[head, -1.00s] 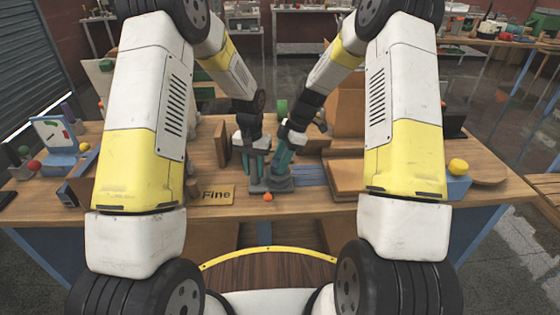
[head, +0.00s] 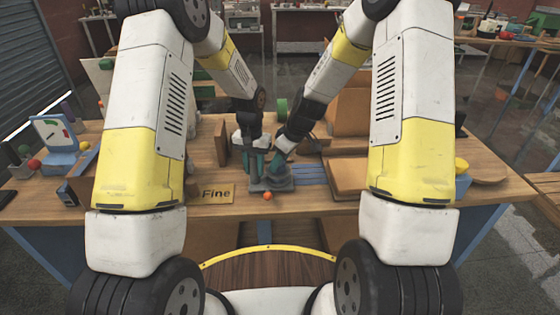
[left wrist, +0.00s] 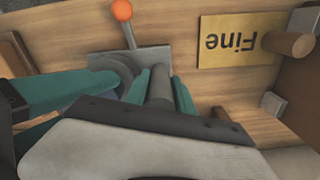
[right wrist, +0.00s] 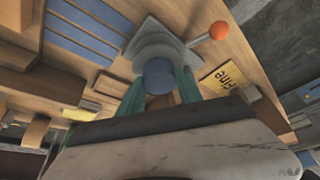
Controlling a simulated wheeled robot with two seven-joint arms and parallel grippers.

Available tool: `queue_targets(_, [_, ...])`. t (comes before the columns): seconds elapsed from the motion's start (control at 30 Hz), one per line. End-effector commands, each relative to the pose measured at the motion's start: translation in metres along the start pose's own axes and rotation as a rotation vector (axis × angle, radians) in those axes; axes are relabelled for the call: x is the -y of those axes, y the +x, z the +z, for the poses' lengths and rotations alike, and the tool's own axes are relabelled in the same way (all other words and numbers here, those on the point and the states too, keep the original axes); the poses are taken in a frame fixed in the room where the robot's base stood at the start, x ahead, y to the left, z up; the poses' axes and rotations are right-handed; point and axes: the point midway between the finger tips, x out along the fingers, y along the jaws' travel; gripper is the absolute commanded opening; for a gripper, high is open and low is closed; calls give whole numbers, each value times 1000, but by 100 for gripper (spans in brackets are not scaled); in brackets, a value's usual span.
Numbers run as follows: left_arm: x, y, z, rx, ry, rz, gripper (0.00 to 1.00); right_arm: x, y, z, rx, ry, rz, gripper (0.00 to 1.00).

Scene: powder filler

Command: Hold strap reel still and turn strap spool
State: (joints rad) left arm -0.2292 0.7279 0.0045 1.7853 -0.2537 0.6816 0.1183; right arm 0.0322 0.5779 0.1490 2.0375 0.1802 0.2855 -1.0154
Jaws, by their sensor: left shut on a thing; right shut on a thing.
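A small grey device (head: 270,185) stands at the table's front edge, with a lever ending in an orange ball (head: 267,196). It carries an upright grey post (left wrist: 160,84) and a grey round part with a blue-grey knob (right wrist: 159,76). I cannot tell for certain which is reel and which is spool. My left gripper (head: 252,170) is shut on the post, its teal fingers on both sides. My right gripper (head: 272,166) comes in slanted from the right and is shut on the knob. Its fingers also show at the left wrist view's left edge. The fingers hide part of both pieces.
A yellow "Fine" plate (head: 217,194) lies left of the device. A brown upright block (head: 221,142) stands behind it. Blue strips (head: 311,174) and a wooden tray (head: 345,178) lie to the right. The table edge is close in front.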

Motion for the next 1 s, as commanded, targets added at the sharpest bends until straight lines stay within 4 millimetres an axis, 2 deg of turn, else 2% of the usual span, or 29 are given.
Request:
queue_targets(0.3, [-1, 0, 0, 1, 2, 1, 0, 0, 0, -1, -2, 89, 39, 1])
queue_targets(0.77, [-1, 0, 0, 1, 2, 1, 0, 0, 0, -1, -3, 101, 44, 1])
queue_targets(0.8, [-1, 0, 0, 1, 2, 1, 0, 0, 0, -1, -3, 101, 44, 43])
queue_targets(0.9, [-1, 0, 0, 0, 2, 1, 0, 0, 0, -1, -3, 100, 43, 63])
queue_targets(1.0, [-1, 0, 0, 0, 1, 1, 0, 0, 0, -1, -2, 100, 43, 63])
